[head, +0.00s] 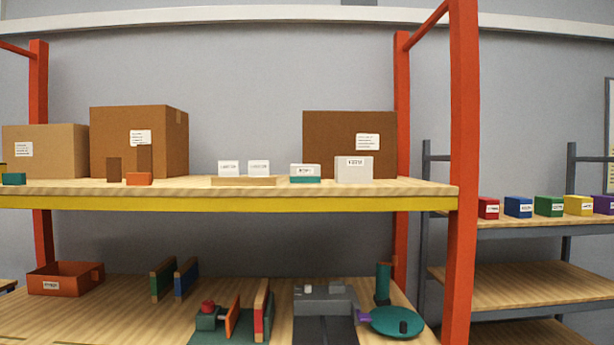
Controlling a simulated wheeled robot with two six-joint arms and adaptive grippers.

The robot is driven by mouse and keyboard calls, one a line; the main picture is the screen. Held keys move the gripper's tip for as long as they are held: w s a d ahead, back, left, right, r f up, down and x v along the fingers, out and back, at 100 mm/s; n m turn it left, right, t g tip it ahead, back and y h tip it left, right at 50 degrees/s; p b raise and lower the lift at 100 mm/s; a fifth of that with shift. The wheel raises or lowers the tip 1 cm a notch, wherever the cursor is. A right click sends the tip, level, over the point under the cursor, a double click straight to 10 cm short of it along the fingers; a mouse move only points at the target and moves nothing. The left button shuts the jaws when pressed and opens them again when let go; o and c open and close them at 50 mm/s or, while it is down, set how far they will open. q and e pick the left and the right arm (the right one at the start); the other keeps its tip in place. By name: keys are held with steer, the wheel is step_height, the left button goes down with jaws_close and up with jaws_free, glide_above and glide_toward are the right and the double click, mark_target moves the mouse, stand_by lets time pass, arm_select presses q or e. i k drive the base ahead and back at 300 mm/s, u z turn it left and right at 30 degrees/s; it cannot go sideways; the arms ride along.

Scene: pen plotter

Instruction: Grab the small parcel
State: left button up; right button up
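Neither of my grippers shows in the head view. No item is clearly marked as the small parcel, and I cannot tell which one it is. On the upper shelf, a small white labelled box (354,170) stands near the right end. A small white-and-teal labelled box (305,173) is just left of it. Two white labelled blocks (229,168) sit on a thin wooden base (244,181). Two small brown upright pieces (114,169) and a small orange item (139,179) stand further left.
Large cardboard boxes (350,132) stand behind on the upper shelf (400,188). Red-orange posts (462,150) frame the rack. The lower shelf holds an orange bin (58,280), a grey device (325,300) and a teal disc (397,322). Coloured boxes (518,207) line a right-hand rack.

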mark_target(299, 174)
steer(key=z, duration=1.65)
steer(key=i, duration=1.75)
steer(key=u, duration=0.65)
